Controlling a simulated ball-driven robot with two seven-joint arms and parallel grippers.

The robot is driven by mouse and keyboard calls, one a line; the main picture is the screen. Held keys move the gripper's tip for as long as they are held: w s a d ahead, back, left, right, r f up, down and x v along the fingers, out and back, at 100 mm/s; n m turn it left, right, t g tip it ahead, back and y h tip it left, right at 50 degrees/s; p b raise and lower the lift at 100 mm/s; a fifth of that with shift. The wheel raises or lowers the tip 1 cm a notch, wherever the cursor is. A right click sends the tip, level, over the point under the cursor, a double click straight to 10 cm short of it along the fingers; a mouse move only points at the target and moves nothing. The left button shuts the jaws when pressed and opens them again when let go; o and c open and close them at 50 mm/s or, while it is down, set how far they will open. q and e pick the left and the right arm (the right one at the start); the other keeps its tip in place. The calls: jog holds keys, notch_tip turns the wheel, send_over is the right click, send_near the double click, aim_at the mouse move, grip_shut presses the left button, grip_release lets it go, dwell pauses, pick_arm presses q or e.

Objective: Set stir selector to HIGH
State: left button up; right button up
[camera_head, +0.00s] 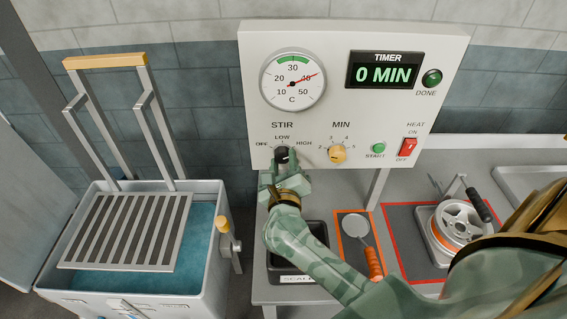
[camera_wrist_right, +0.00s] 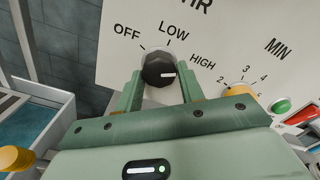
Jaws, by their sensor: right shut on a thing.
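The stir selector is a round black knob (camera_wrist_right: 157,66) under the STIR label, with OFF, LOW and HIGH marked around it. In the wrist view its white mark points right, roughly toward the HIGH side. It also shows in the head view (camera_head: 282,153), where its mark is too small to read. My right gripper (camera_head: 282,162) has one finger on each side of the knob and is shut on it. Both fingers also show in the wrist view (camera_wrist_right: 159,82). My left gripper is not in view.
The yellow MIN knob (camera_head: 337,154) sits just right of the stir knob on the white panel (camera_head: 440,70). A green START button (camera_head: 378,148) and red HEAT switch (camera_head: 407,147) are farther right. A water tank (camera_head: 215,245) stands left.

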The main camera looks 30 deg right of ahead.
jog(key=shift+f, duration=0.1)
jog(key=o, duration=1)
jog(key=b+v, duration=0.2)
jog(key=v, duration=1.4)
jog(key=shift+s+b, duration=0.2)
jog(key=shift+b, duration=0.1)
